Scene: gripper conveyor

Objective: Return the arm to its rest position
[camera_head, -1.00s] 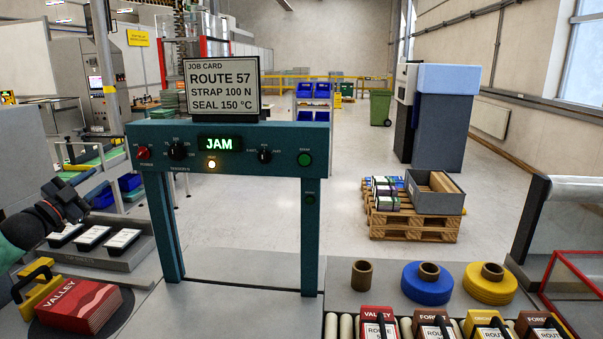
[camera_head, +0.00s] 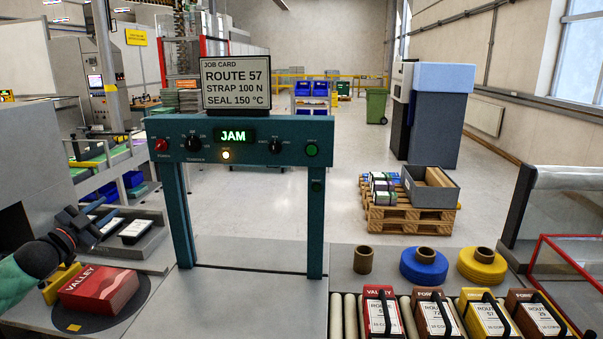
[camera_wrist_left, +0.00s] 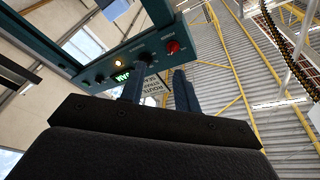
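My left arm comes in from the left edge of the head view. Its dark gripper (camera_head: 92,220) is raised above the left table, near the red VALLEY box (camera_head: 98,289) and the trays of white-labelled pads. In the left wrist view, the two fingers (camera_wrist_left: 160,92) stand apart with nothing between them. They point up, with the teal machine frame (camera_wrist_left: 90,72) and its lit panel behind. My right gripper is not in view.
The teal strapping frame (camera_head: 240,140) reads JAM, under a job card (camera_head: 236,84). Several labelled boxes stand on the roller conveyor (camera_head: 343,318) at front right. A yellow-handled tool (camera_head: 60,284) lies beside the VALLEY box. The frame's opening is clear.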

